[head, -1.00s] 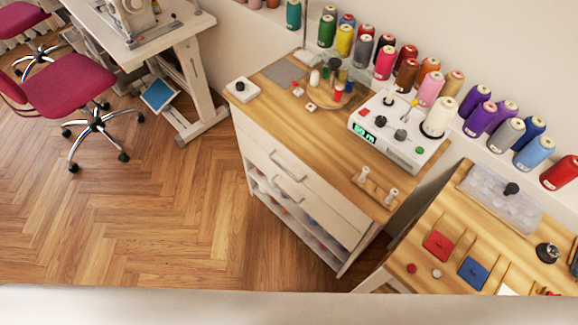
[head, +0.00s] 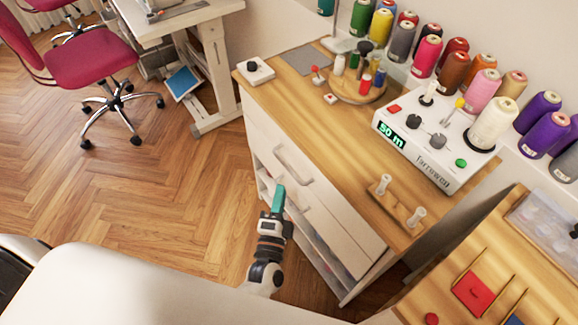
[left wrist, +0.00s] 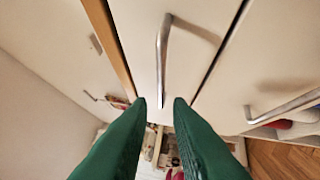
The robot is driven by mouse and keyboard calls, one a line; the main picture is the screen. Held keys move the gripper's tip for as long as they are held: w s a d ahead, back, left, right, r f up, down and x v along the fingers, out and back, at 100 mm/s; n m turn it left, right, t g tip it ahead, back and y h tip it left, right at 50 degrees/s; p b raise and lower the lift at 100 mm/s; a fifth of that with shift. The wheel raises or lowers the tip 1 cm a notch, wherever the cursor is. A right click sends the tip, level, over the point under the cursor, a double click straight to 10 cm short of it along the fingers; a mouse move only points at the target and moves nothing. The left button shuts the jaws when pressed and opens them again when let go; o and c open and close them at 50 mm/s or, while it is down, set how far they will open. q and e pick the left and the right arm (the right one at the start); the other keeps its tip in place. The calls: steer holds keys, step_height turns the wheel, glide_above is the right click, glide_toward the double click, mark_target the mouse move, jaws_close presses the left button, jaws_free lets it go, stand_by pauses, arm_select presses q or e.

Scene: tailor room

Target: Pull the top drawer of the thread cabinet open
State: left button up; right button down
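The thread cabinet (head: 262,135) is white with a wooden top. Its top drawer (head: 325,200) looks shut and has a metal bar handle (head: 293,165). In the left wrist view this handle (left wrist: 163,60) lies ahead of my left gripper (left wrist: 160,103), lined up with the gap between its two green fingers. The fingers are apart with nothing visibly gripped; whether they touch the handle I cannot tell. In the head view my left gripper (head: 278,192) is in front of the cabinet, just below the top handle in the picture. My right gripper is out of view.
A lower drawer handle (left wrist: 285,105) is right of the fingers in the left wrist view. A white winder device (head: 435,140) and a spool stand (head: 397,203) are on the cabinet top. A second table (head: 450,290) stands close at right.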

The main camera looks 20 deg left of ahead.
mark_target(286, 165)
arm_select(q)
steer(key=w, duration=0.6)
steer(key=w+a+r, duration=0.1)
steer(key=w, duration=0.2)
steer(key=shift+a, duration=0.1)
jaws_close()
